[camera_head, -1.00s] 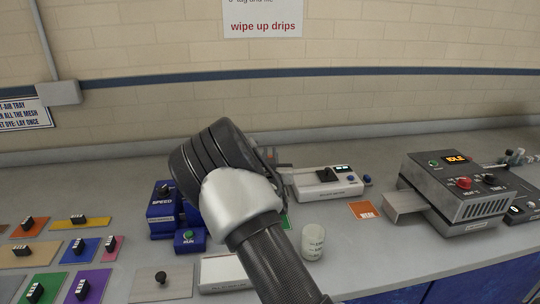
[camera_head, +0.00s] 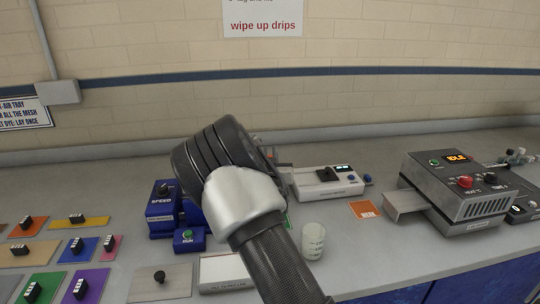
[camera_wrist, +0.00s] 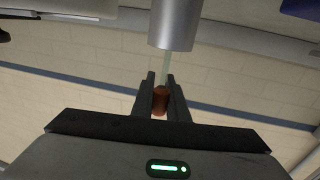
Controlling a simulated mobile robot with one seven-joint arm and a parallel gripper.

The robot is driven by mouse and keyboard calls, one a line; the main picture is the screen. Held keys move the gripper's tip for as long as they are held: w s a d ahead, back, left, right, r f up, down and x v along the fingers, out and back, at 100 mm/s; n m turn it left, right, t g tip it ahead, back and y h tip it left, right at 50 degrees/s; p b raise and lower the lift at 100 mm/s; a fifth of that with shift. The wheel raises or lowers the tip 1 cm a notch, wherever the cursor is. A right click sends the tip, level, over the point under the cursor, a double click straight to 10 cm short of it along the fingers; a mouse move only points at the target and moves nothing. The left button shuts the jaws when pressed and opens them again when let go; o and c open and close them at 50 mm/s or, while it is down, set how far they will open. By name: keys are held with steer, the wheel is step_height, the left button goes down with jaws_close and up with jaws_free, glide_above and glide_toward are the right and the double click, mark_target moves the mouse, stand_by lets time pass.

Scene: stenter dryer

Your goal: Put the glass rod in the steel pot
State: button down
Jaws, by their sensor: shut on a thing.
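In the wrist view, my gripper (camera_wrist: 161,88) is shut on the reddish-brown end (camera_wrist: 160,101) of the glass rod. The rod's pale, see-through length (camera_wrist: 165,67) runs from the fingers to the rim of a steel cylinder, which looks like the steel pot (camera_wrist: 174,22). The rod's far end is hidden at that rim; I cannot tell whether it is inside the pot or behind it. In the head view, my arm covers the fingers, rod and pot.
A clear beaker (camera_head: 313,241) stands right of my forearm. Blue control boxes (camera_head: 161,211) stand left of it. A white instrument (camera_head: 327,183) and a grey machine marked IDLE (camera_head: 458,190) stand to the right. Coloured plates (camera_head: 87,249) lie at left.

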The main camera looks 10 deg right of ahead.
steer(key=c, duration=1.7)
jaws_free()
steer(key=shift+o, duration=0.7)
steer(key=o, duration=0.3)
steer(key=shift+r, duration=0.1)
steer(key=shift+r+p, duration=0.75)
steer(key=shift+r, duration=2.15)
